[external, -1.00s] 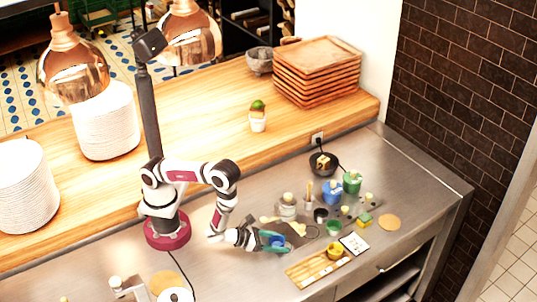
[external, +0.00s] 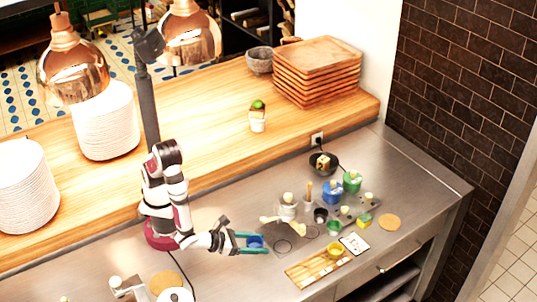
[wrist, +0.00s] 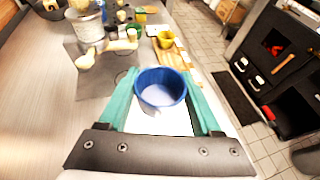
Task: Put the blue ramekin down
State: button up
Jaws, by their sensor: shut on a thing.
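My gripper (external: 253,242) has green fingers and is shut on the blue ramekin (external: 255,242), over the steel counter left of the wooden board. In the wrist view the ramekin (wrist: 162,88) sits upright between the two green fingers (wrist: 162,108), its pale inside empty. A white surface shows below it between the fingers. I cannot tell whether its base touches anything.
A dark mat (wrist: 90,70) with ring outlines lies just beyond the gripper. A wooden board (external: 312,270) with a yellow cup (external: 335,251) is to the right. Several pots, including a blue one (external: 331,193), stand farther back. Bare steel lies in front.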

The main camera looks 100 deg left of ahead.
jog(key=w+a+r, duration=0.2)
jog(key=a+r, duration=0.3)
jog(key=r, duration=0.5)
jog(key=w+a+r, duration=0.1)
jog(key=a+r, duration=0.4)
jog(key=r, duration=0.4)
jog(key=n+g+y, duration=0.6)
jog(key=n, duration=0.1)
send_over(256, 219)
notch_tip(256, 219, down, 20)
jog(key=shift+n+g, duration=0.3)
notch_tip(256, 219, down, 11)
jog(key=shift+a+r, duration=0.1)
jog(key=shift+r, duration=0.05)
jog(key=o, duration=1.4)
